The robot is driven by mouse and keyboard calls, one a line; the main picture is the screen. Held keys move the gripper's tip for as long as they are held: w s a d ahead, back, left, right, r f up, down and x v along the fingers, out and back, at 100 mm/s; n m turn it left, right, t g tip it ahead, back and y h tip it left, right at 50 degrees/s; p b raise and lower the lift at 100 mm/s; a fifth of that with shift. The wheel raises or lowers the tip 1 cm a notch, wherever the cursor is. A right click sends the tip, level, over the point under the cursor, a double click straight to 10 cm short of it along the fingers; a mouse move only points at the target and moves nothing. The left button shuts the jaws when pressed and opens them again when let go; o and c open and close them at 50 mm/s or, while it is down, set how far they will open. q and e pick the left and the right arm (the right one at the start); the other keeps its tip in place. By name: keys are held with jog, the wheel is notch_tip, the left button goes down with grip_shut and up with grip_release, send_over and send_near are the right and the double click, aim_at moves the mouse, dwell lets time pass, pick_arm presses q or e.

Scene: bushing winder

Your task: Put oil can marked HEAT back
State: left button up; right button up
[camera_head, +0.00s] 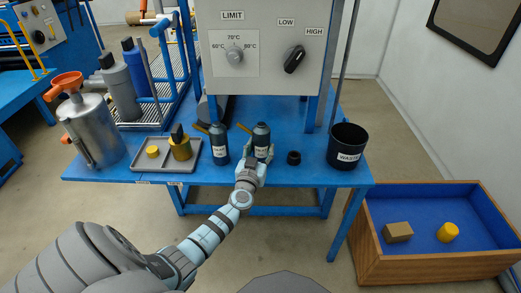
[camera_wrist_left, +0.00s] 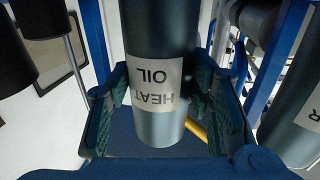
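The oil can marked HEAT (camera_head: 261,136) is a dark can with a white label, upright at the front of the blue table. In the left wrist view the can (camera_wrist_left: 155,60) fills the middle, its HEAT OIL label upside down. My left gripper (camera_head: 257,158) reaches it from the front. Whether the can's base touches the table is hidden by the gripper. A similar dark can (camera_head: 219,145) with a label stands just left. My right gripper is not in view.
A grey tray (camera_head: 143,167) with yellow parts lies left, near a metal can with an orange funnel (camera_head: 95,125). A small black ring-like part (camera_head: 293,157) and a black WASTE bin (camera_head: 346,147) are right. A control box (camera_head: 262,60) overhangs behind. A wooden crate (camera_head: 435,267) is lower right.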

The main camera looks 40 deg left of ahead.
pick_arm(q)
jog(key=o, duration=0.4)
jog(key=shift+c, duration=0.2)
jog(key=shift+r, duration=0.15)
jog(key=p+v, duration=0.1)
jog(key=v, duration=1)
jog(key=s+d+f+m+g+h, duration=0.15)
jog(key=s+f+g, duration=0.5)
jog(key=f, duration=0.85)
jog(key=s+f+m+g+h, duration=0.25)
jog(key=s+f, duration=0.65)
jog(key=f, duration=0.5)
jog(key=s+d+f+g, duration=0.2)
jog(key=s+f, duration=0.2)
jog(key=s, duration=0.3)
jog(key=s+d+f+m+g+h, duration=0.1)
jog(key=s+f, duration=0.3)
jog(key=s, duration=0.4)
jog(key=s+d+f+g+h, duration=0.1)
jog(key=s+d+f, duration=0.3)
jog(key=s, duration=0.4)
jog(key=shift+m+g, duration=0.4)
jog(key=shift+g, duration=0.5)
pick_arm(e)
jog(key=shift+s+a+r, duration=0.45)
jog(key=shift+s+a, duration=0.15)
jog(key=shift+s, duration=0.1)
